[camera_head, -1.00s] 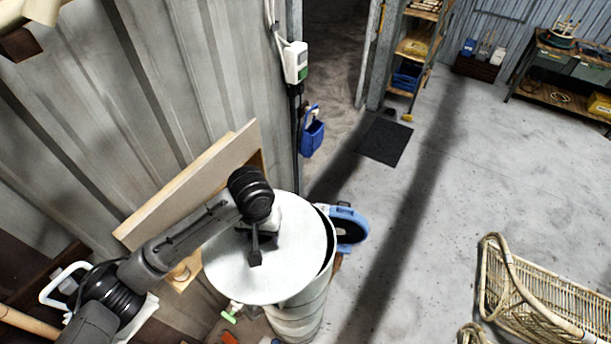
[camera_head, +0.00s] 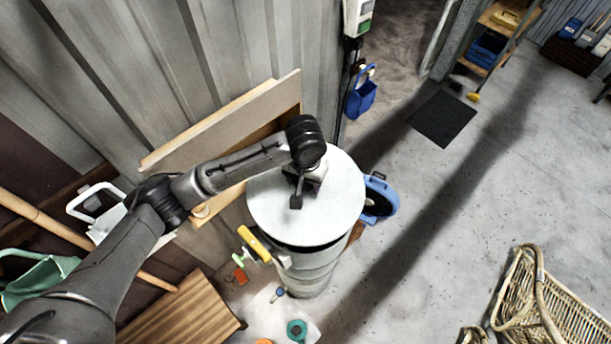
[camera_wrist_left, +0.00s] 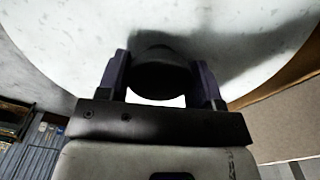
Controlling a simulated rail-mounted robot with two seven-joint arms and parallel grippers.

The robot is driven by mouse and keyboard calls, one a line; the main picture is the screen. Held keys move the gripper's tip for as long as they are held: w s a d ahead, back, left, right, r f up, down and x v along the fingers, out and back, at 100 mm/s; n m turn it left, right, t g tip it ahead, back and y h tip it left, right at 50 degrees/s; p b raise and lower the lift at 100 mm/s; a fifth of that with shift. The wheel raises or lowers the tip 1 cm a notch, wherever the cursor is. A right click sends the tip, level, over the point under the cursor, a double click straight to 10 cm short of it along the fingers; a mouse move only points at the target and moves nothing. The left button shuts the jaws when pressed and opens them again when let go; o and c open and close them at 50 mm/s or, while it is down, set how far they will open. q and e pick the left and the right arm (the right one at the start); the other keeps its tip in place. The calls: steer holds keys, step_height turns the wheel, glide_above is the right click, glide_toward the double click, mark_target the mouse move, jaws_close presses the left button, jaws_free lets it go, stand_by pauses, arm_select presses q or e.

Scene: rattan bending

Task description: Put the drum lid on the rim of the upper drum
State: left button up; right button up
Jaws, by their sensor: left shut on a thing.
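The drum lid (camera_head: 325,215) is a round, pale grey-white disc. In the head view it lies over the top of the upper drum (camera_head: 308,270), covering most of its opening, with a dark band showing under its front edge. I cannot tell whether it sits fully on the rim. My left gripper (camera_head: 297,190) is over the middle of the lid. In the left wrist view the gripper's fingers (camera_wrist_left: 165,85) are closed on a dark round knob (camera_wrist_left: 160,75) on the lid (camera_wrist_left: 70,45). My right gripper is not in view.
A board (camera_head: 225,125) leans on the corrugated wall left of the drum. A blue round object (camera_head: 380,198) is right of the drum. A slatted wooden piece (camera_head: 180,315) and small tools lie in front. A rattan chair (camera_head: 550,310) stands at lower right. Open floor lies between.

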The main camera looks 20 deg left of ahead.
arm_select(q)
steer(key=shift+f+b, duration=2)
steer(key=shift+b, duration=0.2)
steer(key=shift+f+p, duration=0.35)
steer(key=shift+f, duration=1.25)
steer(key=o, duration=1.4)
steer(key=shift+f, duration=0.1)
step_height(320, 180, up, 13)
steer(key=shift+f+b, duration=0.1)
steer(key=shift+b, duration=0.2)
steer(key=shift+r, duration=0.6)
